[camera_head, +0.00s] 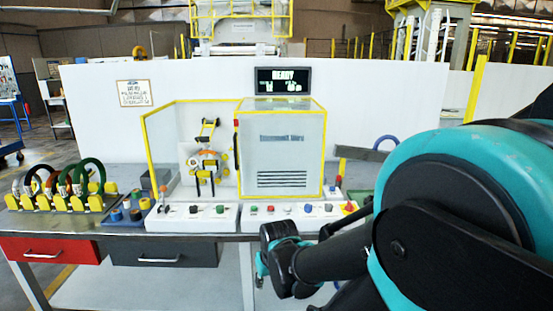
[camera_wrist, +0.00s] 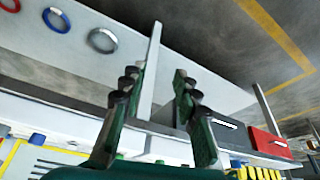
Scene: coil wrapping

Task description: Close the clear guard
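The yellow-edged machine stands on the bench in the head view. The left bay is uncovered and shows the winding head (camera_head: 205,160) with an orange ring. My gripper (camera_head: 270,262) is below the bench's front edge, low and in front of the guard, apart from it. In the wrist view my gripper (camera_wrist: 158,82) has its fingers spread, with nothing seen held between them.
Control boxes with buttons (camera_head: 192,217) line the bench front. Coils on yellow stands (camera_head: 65,185) are at the left. A red drawer (camera_head: 50,250) and a grey drawer (camera_head: 165,252) hang below. A ready display (camera_head: 283,80) is above. Rings (camera_wrist: 103,40) lie on a pale surface.

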